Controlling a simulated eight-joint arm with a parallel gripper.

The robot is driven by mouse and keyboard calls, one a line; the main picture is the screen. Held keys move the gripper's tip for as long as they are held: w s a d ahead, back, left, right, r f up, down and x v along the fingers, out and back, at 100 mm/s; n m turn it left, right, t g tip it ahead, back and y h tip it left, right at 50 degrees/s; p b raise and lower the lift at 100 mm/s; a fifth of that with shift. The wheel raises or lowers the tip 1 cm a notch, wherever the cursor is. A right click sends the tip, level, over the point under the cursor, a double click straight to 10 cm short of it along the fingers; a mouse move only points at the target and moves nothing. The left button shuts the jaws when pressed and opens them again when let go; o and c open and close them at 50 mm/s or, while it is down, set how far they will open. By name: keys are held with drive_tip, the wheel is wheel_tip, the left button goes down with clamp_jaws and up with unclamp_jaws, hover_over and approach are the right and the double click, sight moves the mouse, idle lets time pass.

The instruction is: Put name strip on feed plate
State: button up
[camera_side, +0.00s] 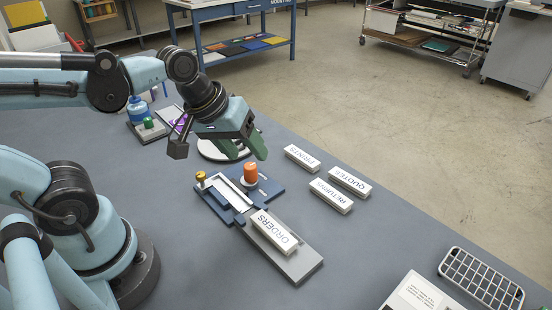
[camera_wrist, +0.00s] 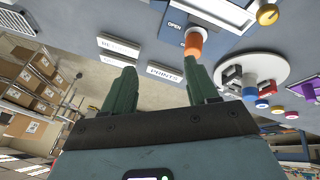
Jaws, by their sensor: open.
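A white name strip marked ORDERS (camera_side: 274,232) lies lengthwise on the grey feed plate (camera_side: 301,266) at the front of the blue laminator (camera_side: 215,204). Three more white strips lie on the table to the right: PRINTS (camera_side: 302,158), QUOTES (camera_side: 350,181) and RETURNS (camera_side: 331,196). My gripper (camera_side: 253,150) is open and empty. It hangs above the table just behind the laminator's orange knob (camera_side: 250,173), clear of the strips. In the wrist view, its green fingers (camera_wrist: 157,76) stand apart, with the PRINTS strip (camera_wrist: 164,72) seen beyond the gap.
A round white stand (camera_side: 214,150) with small coloured parts is behind the laminator. A wire rack (camera_side: 481,279) and a white printed card (camera_side: 421,293) lie front right. The table between strips and rack is clear.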

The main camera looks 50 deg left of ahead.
drive_tip(key=m, duration=0.2)
drive_tip(key=a+m+t, duration=0.1)
drive_tip(key=a+m+t+y, duration=0.1)
drive_tip(key=m, duration=0.1)
drive_tip(key=shift+w+a+r+m, duration=0.2)
drive_tip(key=shift+w+r+m, duration=0.05)
drive_tip(key=shift+m, duration=0.05)
